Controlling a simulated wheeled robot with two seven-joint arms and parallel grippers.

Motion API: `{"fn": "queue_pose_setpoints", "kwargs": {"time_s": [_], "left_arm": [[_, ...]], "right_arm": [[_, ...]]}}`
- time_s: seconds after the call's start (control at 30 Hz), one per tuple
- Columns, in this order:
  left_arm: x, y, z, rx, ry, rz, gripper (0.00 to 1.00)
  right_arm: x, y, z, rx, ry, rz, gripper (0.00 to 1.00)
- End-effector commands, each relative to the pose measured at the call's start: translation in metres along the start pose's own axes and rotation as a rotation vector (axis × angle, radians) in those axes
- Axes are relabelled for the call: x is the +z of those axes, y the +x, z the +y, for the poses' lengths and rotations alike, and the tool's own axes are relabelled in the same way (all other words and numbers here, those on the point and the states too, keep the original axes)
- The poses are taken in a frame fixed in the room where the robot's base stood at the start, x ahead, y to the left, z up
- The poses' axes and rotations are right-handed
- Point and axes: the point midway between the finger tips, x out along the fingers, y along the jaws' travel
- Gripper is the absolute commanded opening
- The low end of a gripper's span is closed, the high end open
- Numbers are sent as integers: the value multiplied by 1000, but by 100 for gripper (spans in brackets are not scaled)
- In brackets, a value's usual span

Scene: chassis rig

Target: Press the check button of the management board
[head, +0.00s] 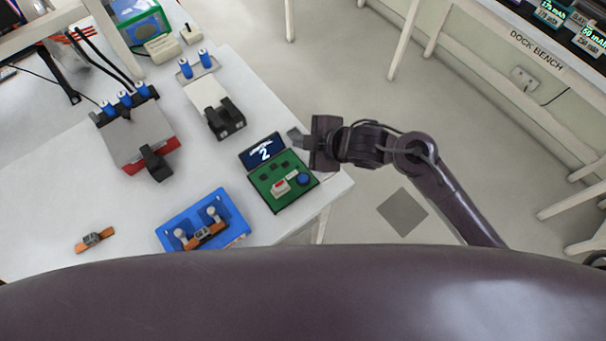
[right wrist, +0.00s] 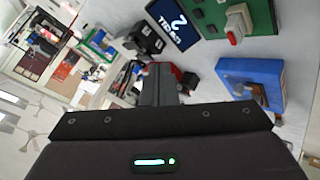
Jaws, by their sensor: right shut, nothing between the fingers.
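The management board (head: 266,197) is a green panel near the table's right edge. A dark display (head: 262,151) reading "2" stands at its back. A blue round button (head: 304,179) and a pale switch with a red top (head: 280,187) sit on it. My right gripper (head: 295,138) is shut and empty, above and behind the board's right side, apart from the button. In the right wrist view the shut fingers (right wrist: 160,85) show at centre, with the green board (right wrist: 262,14) and display (right wrist: 172,22) at the top. The blue button is not clear there. My left gripper is not in view.
A blue tray (head: 173,222) holding an orange-and-grey part stands left of the board. Another such part (head: 94,239) lies further left. Two fixtures with blue-capped cylinders (head: 138,138) (head: 208,94) stand behind. Floor lies open right of the table; a dock bench (head: 538,50) is beyond.

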Motion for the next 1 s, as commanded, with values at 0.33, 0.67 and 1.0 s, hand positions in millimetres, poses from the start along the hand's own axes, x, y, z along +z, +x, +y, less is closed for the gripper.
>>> {"fn": "queue_pose_setpoints", "kwargs": {"time_s": [0.33,0.67,1.0], "left_arm": [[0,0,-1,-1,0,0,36],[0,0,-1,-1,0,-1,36],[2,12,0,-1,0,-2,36]], "right_arm": [[21,7,-26,-251,-303,188,0],[22,6,-28,-269,-314,202,0],[27,15,-39,-270,-314,203,0]]}}
